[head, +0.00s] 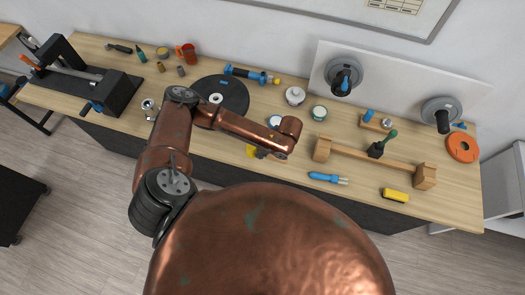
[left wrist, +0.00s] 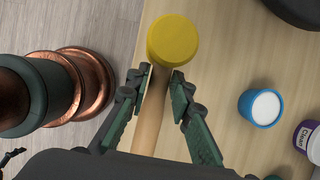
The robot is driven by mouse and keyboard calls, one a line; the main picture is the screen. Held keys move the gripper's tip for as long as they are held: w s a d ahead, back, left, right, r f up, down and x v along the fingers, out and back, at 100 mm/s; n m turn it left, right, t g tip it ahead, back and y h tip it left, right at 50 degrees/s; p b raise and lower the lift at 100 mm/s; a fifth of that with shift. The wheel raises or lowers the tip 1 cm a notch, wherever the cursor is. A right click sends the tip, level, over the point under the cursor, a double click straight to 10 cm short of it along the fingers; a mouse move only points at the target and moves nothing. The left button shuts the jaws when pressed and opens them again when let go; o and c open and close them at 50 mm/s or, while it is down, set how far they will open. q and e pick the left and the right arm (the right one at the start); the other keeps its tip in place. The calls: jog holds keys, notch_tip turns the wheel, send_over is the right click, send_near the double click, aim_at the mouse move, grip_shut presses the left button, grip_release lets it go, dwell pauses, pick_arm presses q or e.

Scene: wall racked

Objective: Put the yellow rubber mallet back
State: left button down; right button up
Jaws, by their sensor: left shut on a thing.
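The yellow rubber mallet has a round yellow head and a pale wooden handle. In the left wrist view its head (left wrist: 173,40) is just beyond my fingertips, and the handle (left wrist: 149,118) runs back between the fingers. My left gripper (left wrist: 160,82) is shut on the handle. In the head view the yellow head (head: 251,151) shows in part over the bench, beside my left gripper (head: 262,154), mostly hidden under my copper arm. My right gripper is not in view.
The wooden bench (head: 205,150) holds a black disc (head: 237,92), a wooden rack (head: 370,158) with a green-handled tool (head: 382,143), a blue brush (head: 327,177), a yellow block (head: 395,195) and an orange ring (head: 462,147). Two round holders (head: 343,77) (head: 441,114) are on a white back panel.

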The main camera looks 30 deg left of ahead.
pick_arm(q)
jog(key=shift+w+a+f, duration=0.3)
jog(key=shift+w+f, duration=0.55)
jog(key=shift+f, duration=0.1)
jog(key=f, duration=0.1)
jog(key=f+p, duration=0.2)
jog(key=shift+w+a+f, duration=0.15)
jog(key=shift+w, duration=0.15)
jog(key=shift+f, duration=0.1)
jog(key=shift+f, duration=0.1)
jog(key=c, duration=1.7)
grip_release()
